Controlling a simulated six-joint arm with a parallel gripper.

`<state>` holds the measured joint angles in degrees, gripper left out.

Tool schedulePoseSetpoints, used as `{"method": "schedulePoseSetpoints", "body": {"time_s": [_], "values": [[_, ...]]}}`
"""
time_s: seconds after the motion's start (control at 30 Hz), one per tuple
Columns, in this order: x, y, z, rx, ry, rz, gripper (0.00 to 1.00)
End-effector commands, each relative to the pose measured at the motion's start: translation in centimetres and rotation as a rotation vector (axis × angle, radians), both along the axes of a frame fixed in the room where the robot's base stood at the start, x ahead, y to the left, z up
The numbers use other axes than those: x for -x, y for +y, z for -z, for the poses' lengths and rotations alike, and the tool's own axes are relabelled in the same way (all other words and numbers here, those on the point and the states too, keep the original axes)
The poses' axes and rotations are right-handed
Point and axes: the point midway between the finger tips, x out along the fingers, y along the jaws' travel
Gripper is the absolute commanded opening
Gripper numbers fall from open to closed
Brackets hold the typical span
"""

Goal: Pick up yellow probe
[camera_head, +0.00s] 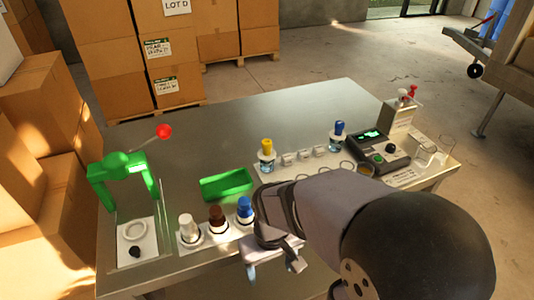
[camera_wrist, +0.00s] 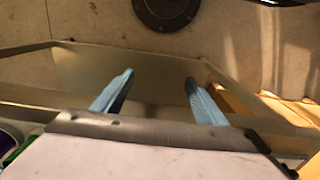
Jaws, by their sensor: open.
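The yellow probe (camera_head: 267,146) stands upright in a small clear vessel with bluish liquid, at the left end of the white strip on the table. My gripper (camera_head: 273,268) is at the table's front edge, nearer the camera than the probe and well apart from it. In the wrist view its two pale blue fingers (camera_wrist: 160,82) are spread with nothing between them. That view looks down past the table frame to the floor, and the yellow probe does not show in it.
A blue-topped probe (camera_head: 338,130) stands further right, near a dark meter (camera_head: 377,148). A green tray (camera_head: 227,184) and bottles with white, brown and blue caps (camera_head: 217,216) lie left of my gripper. A green press (camera_head: 123,172) stands at far left. The table's back (camera_head: 280,108) is clear.

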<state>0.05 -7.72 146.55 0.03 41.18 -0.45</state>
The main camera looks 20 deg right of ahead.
Motion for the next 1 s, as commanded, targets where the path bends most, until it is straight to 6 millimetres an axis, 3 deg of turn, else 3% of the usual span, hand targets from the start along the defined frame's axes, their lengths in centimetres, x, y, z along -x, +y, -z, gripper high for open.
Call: {"method": "schedulePoseSetpoints", "body": {"time_s": [0.17, 0.27, 0.5, 0.57, 0.8, 1.0], "values": [[-1.9, 0.1, -2.5, -0.032, -0.007, -0.015, 0.66], [-4.4, 0.0, -5.2, -0.073, -0.023, -0.04, 0.66], [-13.2, -1.2, -13.0, -0.203, -0.125, -0.139, 0.66], [-15.7, -2.3, -14.2, -0.214, -0.166, -0.161, 0.66], [-24.5, -8.7, -15.4, -0.106, -0.325, -0.166, 0.66], [-27.6, -11.7, -15.8, -0.039, -0.387, -0.15, 0.66]]}}
